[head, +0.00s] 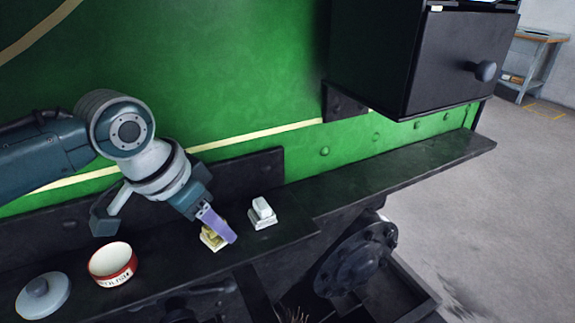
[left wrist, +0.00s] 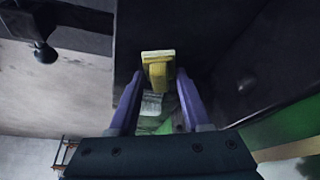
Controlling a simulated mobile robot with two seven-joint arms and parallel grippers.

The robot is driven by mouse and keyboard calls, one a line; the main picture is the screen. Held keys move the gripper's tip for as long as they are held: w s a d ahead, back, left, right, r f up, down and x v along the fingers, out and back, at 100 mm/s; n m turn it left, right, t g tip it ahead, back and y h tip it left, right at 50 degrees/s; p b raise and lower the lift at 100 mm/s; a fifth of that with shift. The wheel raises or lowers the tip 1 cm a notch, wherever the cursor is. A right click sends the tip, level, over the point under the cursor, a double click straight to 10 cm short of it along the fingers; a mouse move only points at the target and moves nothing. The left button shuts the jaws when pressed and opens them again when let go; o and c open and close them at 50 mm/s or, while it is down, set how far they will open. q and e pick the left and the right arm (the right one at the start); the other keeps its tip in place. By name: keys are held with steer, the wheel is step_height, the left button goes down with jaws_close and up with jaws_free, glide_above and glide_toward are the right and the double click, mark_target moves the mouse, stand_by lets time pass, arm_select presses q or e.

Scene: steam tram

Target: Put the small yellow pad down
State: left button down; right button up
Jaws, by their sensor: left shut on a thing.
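The small yellow pad (head: 209,243) has a pale base and shows partly behind a purple finger of my left gripper (head: 216,226). It is at the dark running board (head: 180,262), low over it or touching it; I cannot tell which. In the left wrist view the yellow pad (left wrist: 158,72) sits between the two purple fingertips of the left gripper (left wrist: 157,78), which is shut on it. My right gripper is not in view.
A white pad (head: 262,214) stands just right of the gripper on the board. A red and white polish tin (head: 113,264) and its grey lid (head: 43,296) are at the left. The green tram side (head: 220,80) rises behind; a black box (head: 430,60) juts out at upper right.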

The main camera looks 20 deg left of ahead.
arm_select(q)
steer(key=shift+c, duration=1.8)
jaws_free()
steer(key=shift+f, duration=0.1)
steer(key=shift+f+b, duration=0.25)
steer(key=shift+b, duration=0.3)
steer(key=p+v, duration=0.2)
steer(key=v, duration=0.7)
steer(key=s+d, duration=0.3)
steer(key=s, duration=0.6)
steer(key=s+d+f+n+y, duration=0.1)
steer(key=s+d, duration=0.3)
steer(key=s, duration=0.5)
steer(key=shift+f+n+g, duration=0.25)
steer(key=shift+n+g, duration=0.05)
